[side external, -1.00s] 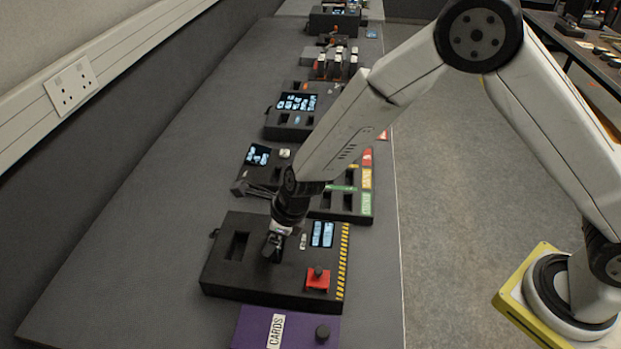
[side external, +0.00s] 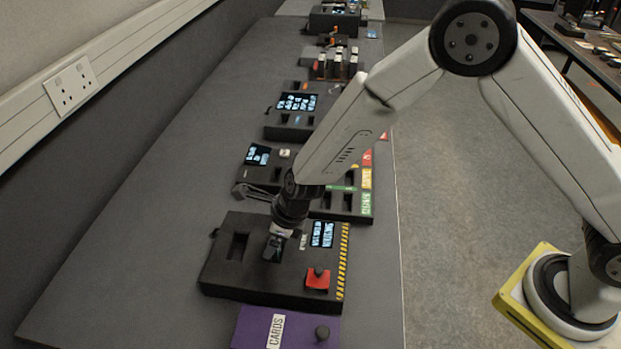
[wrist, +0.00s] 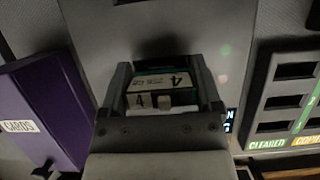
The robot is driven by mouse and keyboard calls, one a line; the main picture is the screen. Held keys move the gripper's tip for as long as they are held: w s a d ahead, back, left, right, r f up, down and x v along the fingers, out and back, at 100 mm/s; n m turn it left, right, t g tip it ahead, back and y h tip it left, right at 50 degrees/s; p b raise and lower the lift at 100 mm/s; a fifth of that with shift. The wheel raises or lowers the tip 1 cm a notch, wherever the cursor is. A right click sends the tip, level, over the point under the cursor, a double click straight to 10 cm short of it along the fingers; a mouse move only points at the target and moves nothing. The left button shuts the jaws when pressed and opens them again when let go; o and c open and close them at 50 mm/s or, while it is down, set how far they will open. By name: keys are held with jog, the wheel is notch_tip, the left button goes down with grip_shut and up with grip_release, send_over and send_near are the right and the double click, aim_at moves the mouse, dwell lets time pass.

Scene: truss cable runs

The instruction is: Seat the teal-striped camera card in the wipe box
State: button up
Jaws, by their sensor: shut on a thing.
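My gripper (side external: 273,250) is shut on a card and points down at the top of a black box (side external: 225,268) with a hazard-striped edge, likely the wipe box. In the wrist view the teal-striped camera card (wrist: 160,80) sits between the two fingers of my gripper (wrist: 163,88). It has a white label marked 4. An open slot (side external: 237,246) shows in the box's top, left of my gripper. My gripper hides the box top beneath it, so I cannot tell how deep the card is in the box.
The box has a red pad with a black knob (side external: 318,273) and a lit screen (side external: 322,234). A purple CARDS case (side external: 255,330) lies in front. A tray with coloured labels (side external: 365,203) stands behind. Bare bench (side external: 130,240) lies to the left.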

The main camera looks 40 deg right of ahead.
jog(key=shift+f, duration=0.35)
dwell(0.4)
jog(key=o, duration=1.1)
jog(key=shift+c, duration=0.2)
jog(key=shift+r, duration=3.75)
jog(key=shift+d, duration=0.1)
